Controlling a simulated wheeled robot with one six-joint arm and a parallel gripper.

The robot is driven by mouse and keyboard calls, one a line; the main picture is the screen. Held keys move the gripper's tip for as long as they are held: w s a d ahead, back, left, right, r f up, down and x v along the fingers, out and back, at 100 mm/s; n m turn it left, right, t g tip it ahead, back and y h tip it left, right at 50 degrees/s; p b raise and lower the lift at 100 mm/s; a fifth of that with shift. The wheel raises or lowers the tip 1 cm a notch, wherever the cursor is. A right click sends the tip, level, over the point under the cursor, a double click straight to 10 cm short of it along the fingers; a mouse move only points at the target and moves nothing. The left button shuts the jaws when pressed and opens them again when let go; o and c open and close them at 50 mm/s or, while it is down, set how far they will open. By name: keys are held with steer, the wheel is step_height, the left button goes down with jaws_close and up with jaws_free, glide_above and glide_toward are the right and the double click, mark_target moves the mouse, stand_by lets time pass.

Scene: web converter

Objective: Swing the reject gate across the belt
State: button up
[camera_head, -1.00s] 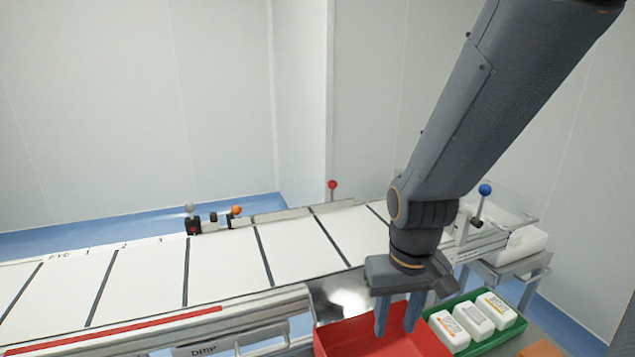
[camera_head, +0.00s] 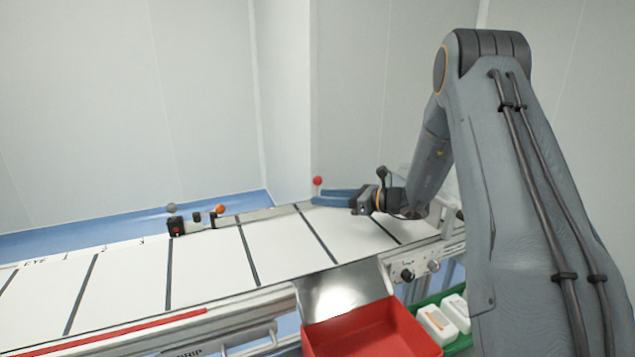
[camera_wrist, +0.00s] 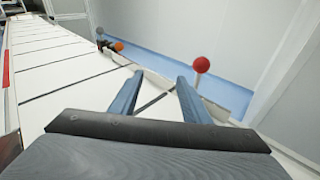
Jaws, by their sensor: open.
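The reject gate seems to be the part with the red ball knob (camera_head: 317,181) on a short post at the far edge of the white belt (camera_head: 280,246). In the wrist view the red knob (camera_wrist: 201,65) stands just beyond and right of my right finger. My gripper (camera_head: 314,198) reaches across the belt from the right, fingers pointing left, close to the knob's post. In the wrist view my gripper (camera_wrist: 158,84) is open, with only belt and far rail between its fingers. The gate's bar is mostly hidden behind my fingers, and I cannot tell whether they touch the post.
An orange knob (camera_head: 220,209) and a grey knob (camera_head: 171,208) stand on the far rail to the left. A red bin (camera_head: 370,335) and a green tray (camera_head: 419,345) with white packs are at the near side. A metal chute (camera_head: 340,290) slopes to the bin.

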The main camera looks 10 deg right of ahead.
mark_target(318, 180)
steer(key=w+d+m+t, duration=0.1)
steer(key=w+d, duration=0.1)
steer(key=w+d+r+m+t, duration=0.1)
steer(key=w+d+t, duration=0.1)
steer(key=shift+w+d+m, duration=0.15)
steer(key=shift+d+m, duration=0.15)
steer(key=shift+m, duration=0.1)
steer(key=p+x, duration=0.2)
steer(key=x, duration=0.5)
steer(key=shift+w+a, duration=0.1)
steer(key=shift+w, duration=0.15)
jaws_close()
